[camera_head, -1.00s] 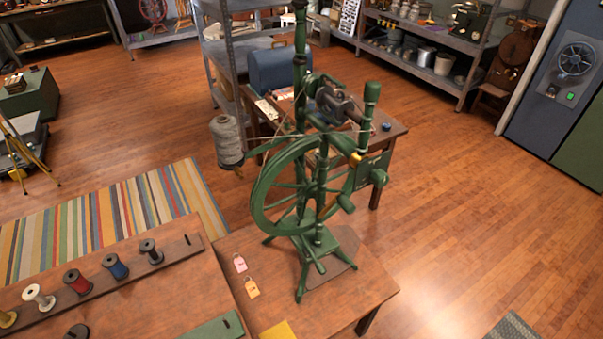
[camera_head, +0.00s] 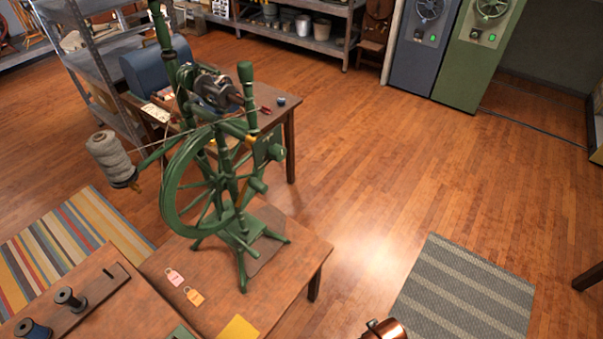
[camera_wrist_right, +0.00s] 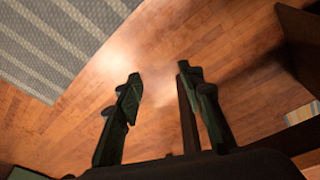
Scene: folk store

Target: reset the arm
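My right gripper (camera_wrist_right: 157,88) shows in the right wrist view with its two dark fingers spread apart. It is open, and wooden floor shows between the fingertips with nothing held. A thin brown wooden bar (camera_wrist_right: 187,118) shows beside the right-hand finger; I cannot tell how far off it is.
A green spinning wheel (camera_head: 215,180) stands on a wooden table (camera_head: 310,262) at left, with pink (camera_head: 174,277) and yellow (camera_head: 194,296) tags. Open floor and a grey striped rug (camera_head: 465,292) lie right.

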